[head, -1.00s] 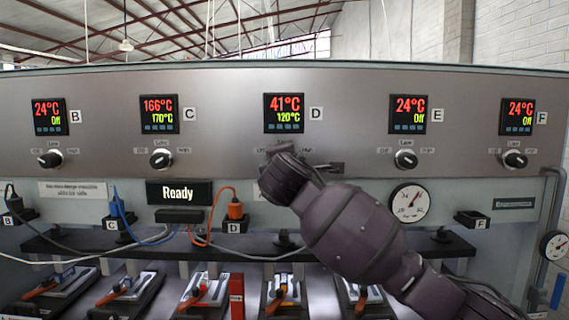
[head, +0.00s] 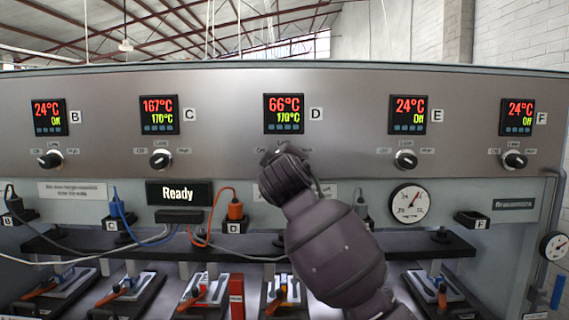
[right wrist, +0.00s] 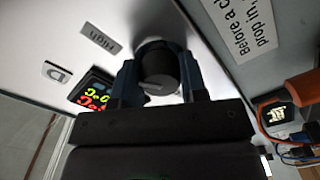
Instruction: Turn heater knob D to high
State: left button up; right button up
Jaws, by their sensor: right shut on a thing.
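Heater knob D (right wrist: 158,66) is a dark round knob with a light pointer line in the right wrist view. My right gripper (right wrist: 160,82) is shut on it, one finger on each side. In the head view the right gripper (head: 280,155) is at the panel below display D (head: 284,114) and hides the knob. Display D reads 66°C in red and 170°C in green. The label D (head: 316,114) is beside it. The "High" label (right wrist: 101,40) is near the knob in the right wrist view. My left gripper is not in view.
Displays B (head: 50,117), E (head: 408,114) and F (head: 517,116) read 24°C and Off. Display C (head: 159,115) reads 167°C and 170°C.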

jog(key=shift+f+m, duration=0.1)
jog(key=shift+m, duration=0.2)
dwell(0.4)
jog(key=o, duration=0.9)
jog(key=shift+s, duration=0.1)
jog(key=shift+s+b, duration=0.8)
jog(key=shift+s, duration=4.5)
